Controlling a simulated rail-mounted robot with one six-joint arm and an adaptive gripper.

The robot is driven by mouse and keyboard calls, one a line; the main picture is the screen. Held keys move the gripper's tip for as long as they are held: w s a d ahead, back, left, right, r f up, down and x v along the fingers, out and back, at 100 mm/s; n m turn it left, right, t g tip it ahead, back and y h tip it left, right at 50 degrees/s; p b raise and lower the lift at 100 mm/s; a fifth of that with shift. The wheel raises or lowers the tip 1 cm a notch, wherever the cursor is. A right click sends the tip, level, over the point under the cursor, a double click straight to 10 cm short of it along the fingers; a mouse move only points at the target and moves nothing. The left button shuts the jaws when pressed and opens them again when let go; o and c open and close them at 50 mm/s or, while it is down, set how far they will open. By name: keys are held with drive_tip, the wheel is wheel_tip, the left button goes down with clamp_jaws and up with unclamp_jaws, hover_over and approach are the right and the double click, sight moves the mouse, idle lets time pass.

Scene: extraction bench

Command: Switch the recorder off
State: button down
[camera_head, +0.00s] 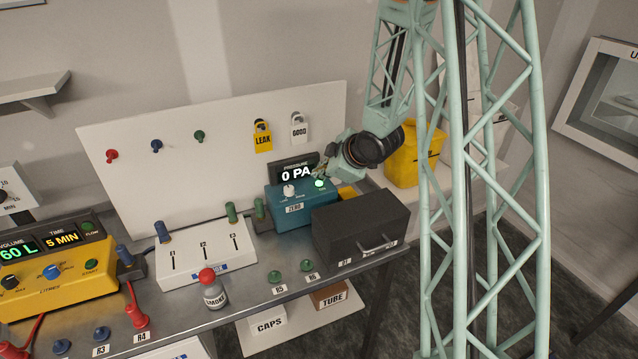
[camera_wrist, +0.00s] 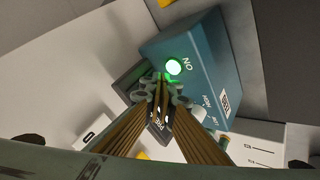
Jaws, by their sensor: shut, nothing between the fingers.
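The teal box (camera_head: 290,214) carries a pressure display (camera_head: 296,173) reading 0 PA, a white knob (camera_head: 288,190) and a label reading ZERO. No label naming it as the recorder is readable. Its round button (camera_head: 319,183) glows green. In the wrist view the lit button (camera_wrist: 173,66) is beside the word ON on the teal box (camera_wrist: 205,50). My gripper (camera_head: 318,173) is shut and empty, just behind the button. In the wrist view its fingertips (camera_wrist: 164,80) are very close to the button; I cannot tell if they touch.
A black box with a handle (camera_head: 361,229) stands right in front of the teal box. A white slider panel (camera_head: 206,254) and a yellow unit (camera_head: 58,275) are to the left. A white backboard (camera_head: 210,140) rises behind, with LEAK and GOOD tags. A yellow bin (camera_head: 415,158) is behind right.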

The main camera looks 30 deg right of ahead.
sight(319, 183)
drive_tip(key=shift+f+b, duration=0.85)
drive_tip(key=shift+b, duration=0.15)
idle(1.2)
drive_tip(key=shift+r, duration=0.2)
idle(0.3)
drive_tip(key=shift+r+p, duration=0.5)
drive_tip(key=shift+r, duration=0.15)
drive_tip(key=shift+r, duration=0.1)
drive_tip(key=shift+r+p, duration=1.7)
drive_tip(key=shift+r, duration=0.7)
